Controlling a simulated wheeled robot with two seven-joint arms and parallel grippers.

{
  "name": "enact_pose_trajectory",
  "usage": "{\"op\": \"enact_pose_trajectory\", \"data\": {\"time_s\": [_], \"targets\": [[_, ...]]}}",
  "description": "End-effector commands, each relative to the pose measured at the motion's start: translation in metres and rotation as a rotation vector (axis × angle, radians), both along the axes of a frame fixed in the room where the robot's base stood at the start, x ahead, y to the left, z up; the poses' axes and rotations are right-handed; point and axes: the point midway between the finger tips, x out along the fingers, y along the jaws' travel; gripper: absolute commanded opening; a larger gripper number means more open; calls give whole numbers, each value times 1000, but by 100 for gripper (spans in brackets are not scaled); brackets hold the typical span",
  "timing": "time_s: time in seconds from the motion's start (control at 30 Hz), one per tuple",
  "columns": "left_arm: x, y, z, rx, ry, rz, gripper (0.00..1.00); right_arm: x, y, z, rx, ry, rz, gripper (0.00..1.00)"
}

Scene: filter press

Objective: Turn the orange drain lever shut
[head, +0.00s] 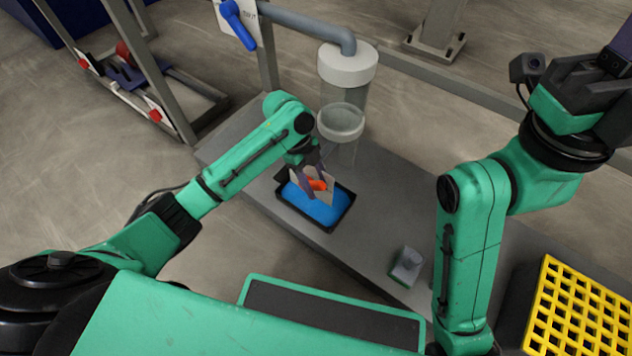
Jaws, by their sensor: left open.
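The orange drain lever (317,185) shows as a small orange piece above a black tray (281,211) with a blue inside. My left gripper (320,192) is over the tray, with its fingers apart on either side of the orange piece. I cannot tell whether the fingers touch it. The lever's pivot and its full angle are hidden by my gripper. My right gripper (600,75) is raised at the upper right, well away from the lever. Its fingers do not show clearly.
A clear cylinder with a white cap (347,65) stands behind the tray, joined to a grey pipe (300,25). A blue lever (238,25) is on a white plate. A small grey block (407,265) and a yellow grid (578,315) are at the right. The bench between tray and block is clear.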

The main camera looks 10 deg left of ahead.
Motion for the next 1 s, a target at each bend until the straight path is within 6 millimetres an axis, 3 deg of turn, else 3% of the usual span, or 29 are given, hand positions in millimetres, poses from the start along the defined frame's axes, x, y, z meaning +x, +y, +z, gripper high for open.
{"op": "enact_pose_trajectory", "data": {"time_s": [0.17,0.3,1.0], "targets": [[0,0,0,0,0,0,55,0,0,0,0,-1,0,0],[0,0,0,0,0,0,1,0,0,0,0,0,0,0],[0,0,0,0,1,0,0,1,0,0,1,1,1,0]]}}
